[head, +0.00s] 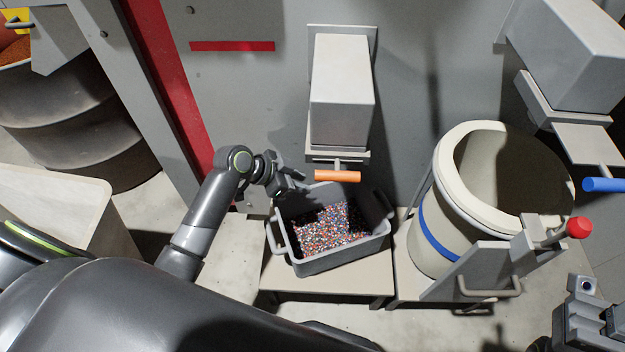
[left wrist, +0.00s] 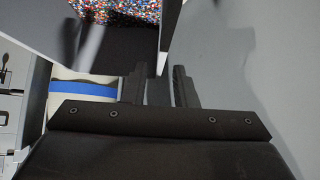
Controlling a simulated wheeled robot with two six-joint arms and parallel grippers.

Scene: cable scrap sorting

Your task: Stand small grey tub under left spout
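The small grey tub (head: 345,262) stands upright on a low beige stand, below the spout with the orange handle (head: 337,176). It holds multicoloured granules (head: 325,228). My left gripper (head: 290,186) is at the tub's back left corner, by its rim. In the left wrist view its two fingers (left wrist: 159,88) are apart, with the tub's pale wall edge (left wrist: 163,40) ending near the gap. I see no clear grip on the tub. My right gripper (head: 592,322) is partly in view at the bottom right, away from the tub; its jaw state is unclear.
A cream bin (head: 432,222) with a blue band stands right of the tub, beside a red-knobbed lever (head: 579,227). A blue-handled spout (head: 603,185) is at the far right. A dark drum (head: 75,120) and pale bin (head: 50,200) are left. The grey panel stands close behind the tub.

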